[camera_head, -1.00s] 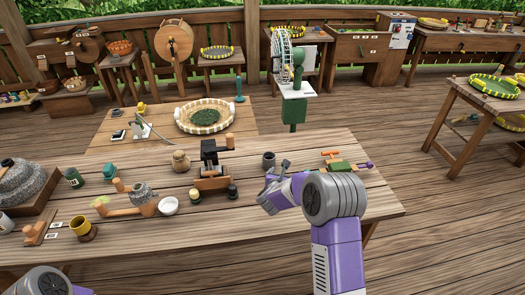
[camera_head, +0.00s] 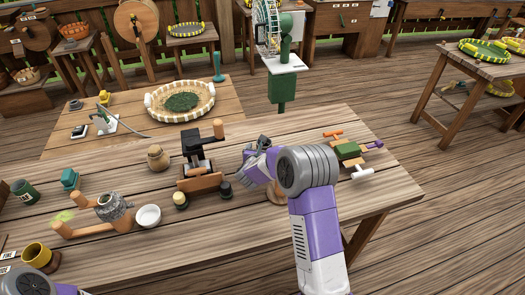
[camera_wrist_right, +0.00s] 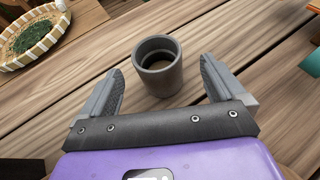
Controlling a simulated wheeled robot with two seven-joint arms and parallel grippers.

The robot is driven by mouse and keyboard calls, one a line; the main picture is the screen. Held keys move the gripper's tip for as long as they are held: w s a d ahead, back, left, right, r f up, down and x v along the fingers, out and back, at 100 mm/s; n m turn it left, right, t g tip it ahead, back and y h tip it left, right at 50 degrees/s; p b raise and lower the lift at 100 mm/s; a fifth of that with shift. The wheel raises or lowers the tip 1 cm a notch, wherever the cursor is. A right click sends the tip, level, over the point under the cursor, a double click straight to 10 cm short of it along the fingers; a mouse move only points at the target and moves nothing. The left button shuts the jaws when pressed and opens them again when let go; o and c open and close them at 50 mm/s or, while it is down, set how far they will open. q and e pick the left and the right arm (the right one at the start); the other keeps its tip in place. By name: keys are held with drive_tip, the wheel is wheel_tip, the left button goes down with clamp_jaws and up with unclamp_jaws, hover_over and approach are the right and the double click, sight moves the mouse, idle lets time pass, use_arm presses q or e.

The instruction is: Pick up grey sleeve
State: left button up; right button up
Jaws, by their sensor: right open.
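The grey sleeve (camera_wrist_right: 157,72) is a short, hollow, dark grey cylinder standing upright on the wooden table (camera_head: 330,205). In the right wrist view it stands ahead, between the lines of the two spread fingers. My right gripper (camera_wrist_right: 162,78) is open and empty, with one finger to each side of the sleeve and gaps on both sides. In the head view my right gripper (camera_head: 252,158) is close to the sleeve and hides most of it. My left gripper is out of view; only a bit of my purple left arm shows at the lower left.
A press-like tool (camera_head: 200,165) with an orange handle stands left of my right gripper. A green tool with orange and white handles (camera_head: 347,150) lies to the right. A woven basket (camera_head: 153,101) sits farther back. Bare table lies at the front right.

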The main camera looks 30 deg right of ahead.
drive_tip(key=x, duration=0.6)
drive_tip(key=shift+w+d+r, duration=0.15)
drive_tip(key=shift+w+d, duration=0.05)
drive_tip(key=shift+w, duration=0.2)
drive_tip(key=shift+r, duration=0.1)
drive_tip(key=c, duration=1.2)
